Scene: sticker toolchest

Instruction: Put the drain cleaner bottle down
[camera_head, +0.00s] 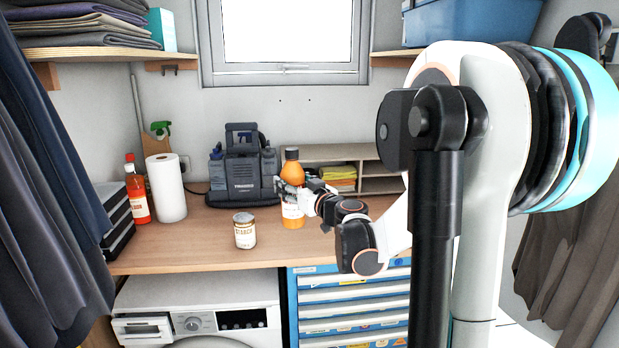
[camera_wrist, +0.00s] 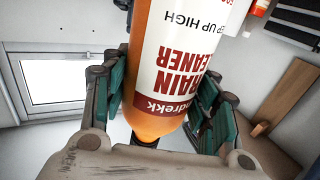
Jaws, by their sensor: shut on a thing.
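The drain cleaner bottle (camera_head: 292,212) is orange with a dark cap and a white and red label. It is upright over the wooden worktop, in front of the grey cubby shelf. My gripper (camera_head: 290,191) reaches in from the right and is shut around the bottle's middle. In the wrist view the bottle (camera_wrist: 160,60) sits between both green-padded fingers of my gripper (camera_wrist: 167,105), its label readable upside down. The bottle's base is at or very near the worktop (camera_head: 200,235); I cannot tell if it touches.
A starch can (camera_head: 245,232) stands just left and in front of the bottle. A dark tool charger station (camera_head: 243,170) is behind left. A paper roll (camera_head: 166,188) and a red-orange bottle (camera_head: 137,192) stand farther left. Bare worktop lies around the can.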

